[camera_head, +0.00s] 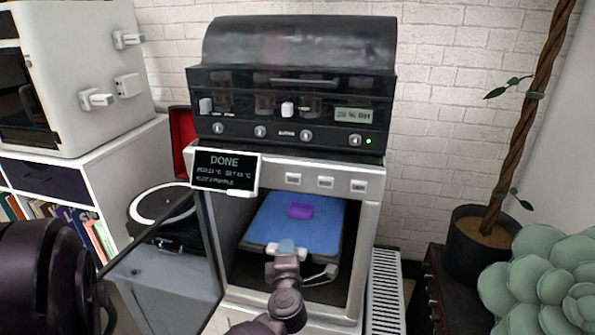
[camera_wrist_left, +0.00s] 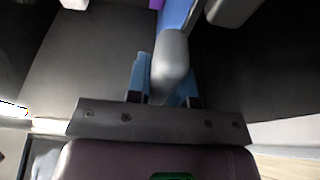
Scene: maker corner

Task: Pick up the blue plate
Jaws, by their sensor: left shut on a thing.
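The blue plate (camera_head: 270,216) lies in the open chamber of the printer, with a purple printed piece (camera_head: 300,211) on it. My left gripper (camera_head: 287,247) reaches into the chamber from the front and is shut at the plate's front edge. In the left wrist view, my blue-tipped fingers (camera_wrist_left: 164,82) are closed around a rounded grey tab (camera_wrist_left: 170,60) at the end of the blue plate (camera_wrist_left: 175,14). A corner of the purple piece shows at the top edge there. My right gripper is not in view.
The printer (camera_head: 370,215) frames the chamber closely on both sides. A turntable-like device (camera_head: 160,208) stands left; a potted plant (camera_head: 480,235) and a succulent (camera_head: 545,275) stand right.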

